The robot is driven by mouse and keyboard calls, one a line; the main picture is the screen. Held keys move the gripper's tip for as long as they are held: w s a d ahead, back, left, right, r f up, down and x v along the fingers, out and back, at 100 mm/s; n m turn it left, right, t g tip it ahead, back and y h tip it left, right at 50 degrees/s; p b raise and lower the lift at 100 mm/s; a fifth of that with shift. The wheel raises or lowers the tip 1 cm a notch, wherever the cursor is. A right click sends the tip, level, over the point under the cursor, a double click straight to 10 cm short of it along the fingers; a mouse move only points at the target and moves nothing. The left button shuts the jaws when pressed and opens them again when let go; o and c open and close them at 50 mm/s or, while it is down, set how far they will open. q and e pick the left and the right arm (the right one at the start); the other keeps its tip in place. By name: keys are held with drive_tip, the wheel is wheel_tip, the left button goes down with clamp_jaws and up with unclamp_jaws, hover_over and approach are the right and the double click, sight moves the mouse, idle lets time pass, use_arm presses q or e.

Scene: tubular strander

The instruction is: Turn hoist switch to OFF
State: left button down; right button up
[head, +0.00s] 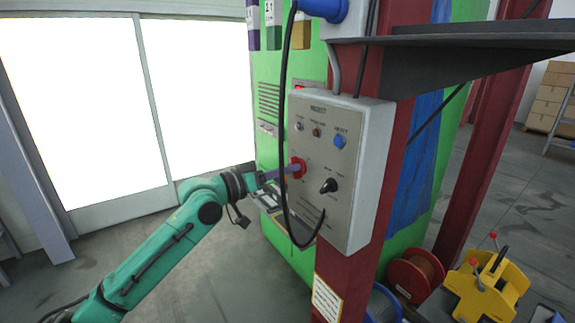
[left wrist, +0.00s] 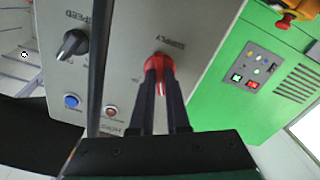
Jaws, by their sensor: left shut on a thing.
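The grey hoist control box (head: 310,217) is mounted on a dark red post. Its red rotary switch (head: 298,165) is on the left part of the front panel, and it also shows in the left wrist view (left wrist: 160,62), where the panel appears upside down. My left gripper (head: 289,171) reaches in from the left and is shut on the red switch. In the left wrist view its two dark fingers (left wrist: 161,82) lie on either side of the red handle and partly hide it. The switch's marks are too small or covered to read its position. My right gripper is not in view.
A black knob (head: 329,186) and a blue button (head: 340,141) are on the same panel. A black cable (head: 283,120) hangs in front of the box, close to my gripper. A green cabinet (head: 268,72) stands behind. A dark shelf (head: 470,55) juts out at upper right.

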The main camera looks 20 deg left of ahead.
use_arm(q)
drive_tip(key=n+p, duration=0.1)
drive_tip(key=n, duration=0.1)
drive_tip(key=n+p, duration=0.1)
drive_tip(key=shift+f+n, duration=0.2)
drive_tip(key=shift+n, duration=0.2)
drive_tip(key=shift+f, duration=0.1)
drive_tip(key=c, duration=0.9)
unclamp_jaws()
drive_tip(key=shift+r, duration=0.2)
drive_tip(key=b+v, duration=0.9)
drive_tip(key=v, duration=0.5)
drive_tip(key=shift+s+a, duration=0.2)
drive_tip(key=shift+s, duration=0.1)
